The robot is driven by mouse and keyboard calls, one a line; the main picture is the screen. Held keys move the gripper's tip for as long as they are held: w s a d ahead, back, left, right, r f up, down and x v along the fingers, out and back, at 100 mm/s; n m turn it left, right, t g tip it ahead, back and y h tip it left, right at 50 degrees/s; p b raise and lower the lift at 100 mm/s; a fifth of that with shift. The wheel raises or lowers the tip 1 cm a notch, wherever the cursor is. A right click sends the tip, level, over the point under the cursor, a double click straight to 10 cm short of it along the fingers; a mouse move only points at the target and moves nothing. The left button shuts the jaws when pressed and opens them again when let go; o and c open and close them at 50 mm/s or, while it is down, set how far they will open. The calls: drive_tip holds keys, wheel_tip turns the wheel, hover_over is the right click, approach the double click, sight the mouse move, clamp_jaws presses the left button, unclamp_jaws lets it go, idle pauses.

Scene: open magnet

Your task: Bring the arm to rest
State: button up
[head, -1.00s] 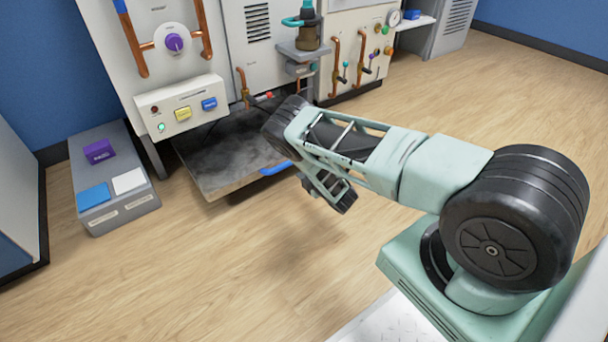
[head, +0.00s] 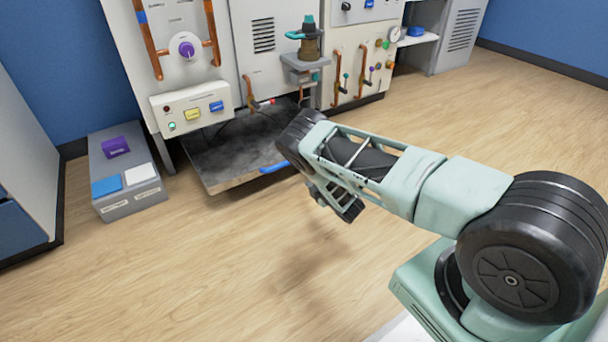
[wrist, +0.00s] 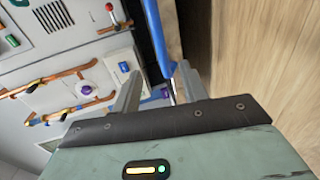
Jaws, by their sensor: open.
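My arm (head: 395,180) reaches left across the head view, with its elbow bent and its far part folded down and back. My gripper's fingers are not clear there. In the wrist view my gripper (wrist: 158,78) is open, with its two grey fingers apart. A blue handle bar (wrist: 158,38) lies beyond and between the fingers in the picture. I cannot tell how far off it is, and nothing is visibly held.
A pulled-out dark tray (head: 235,148) with a blue handle (head: 273,168) sits low under the machine panel (head: 185,88). A grey box (head: 150,200) with a purple block (head: 115,146) stands at left. The wooden floor (head: 230,265) in front is clear.

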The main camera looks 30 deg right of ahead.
drive_tip(key=a+r+m+g+p, duration=0.5)
drive_tip(key=a+r+m, duration=0.5)
drive_tip(key=a+r, duration=0.85)
drive_tip(key=s+a+r+m+g+y, duration=0.15)
drive_tip(key=s+a+r+g, duration=0.45)
drive_tip(key=s+a+r, duration=0.65)
drive_tip(key=s+d+r+g+h+p, duration=0.15)
drive_tip(key=s+r, duration=0.35)
drive_tip(key=s, duration=0.5)
drive_tip(key=s+r+g+y+p, duration=0.15)
drive_tip(key=s+r, duration=0.25)
drive_tip(key=s, duration=0.6)
drive_tip(key=s+r+g+h, duration=0.2)
drive_tip(key=s+r, duration=0.3)
drive_tip(key=s, duration=0.5)
wheel_tip(320, 180, up, 38)
drive_tip(key=p, duration=3.7)
drive_tip(key=shift+w+f+n+p, duration=0.15)
drive_tip(key=shift+f+n+p, duration=0.05)
drive_tip(key=shift+n+p, duration=0.2)
drive_tip(key=shift+d+y, duration=0.1)
drive_tip(key=shift+y, duration=0.15)
